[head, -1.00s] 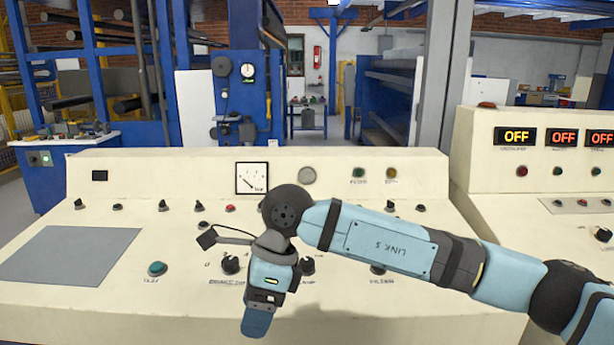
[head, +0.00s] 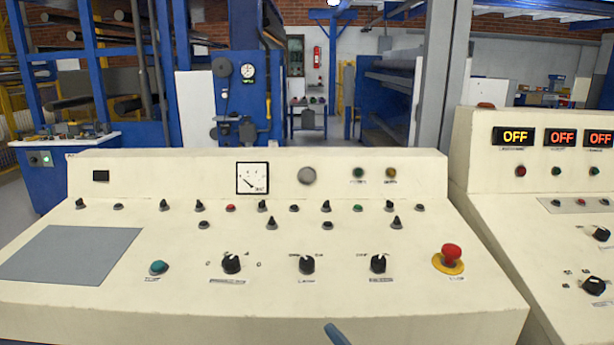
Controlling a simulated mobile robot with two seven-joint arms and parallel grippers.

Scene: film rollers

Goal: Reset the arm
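My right arm is almost out of the head view. Only a small blue tip of a part of mine (head: 336,334) shows at the bottom edge, and I cannot tell which part it is. Neither gripper can be made out. The cream control console (head: 250,300) stands in front of me in full view.
A second console (head: 490,200) at the right shows lit OFF displays (head: 516,135). A grey flat panel (head: 72,255) lies on the left of the main console. Blue machine frames stand behind. The space above the console is clear.

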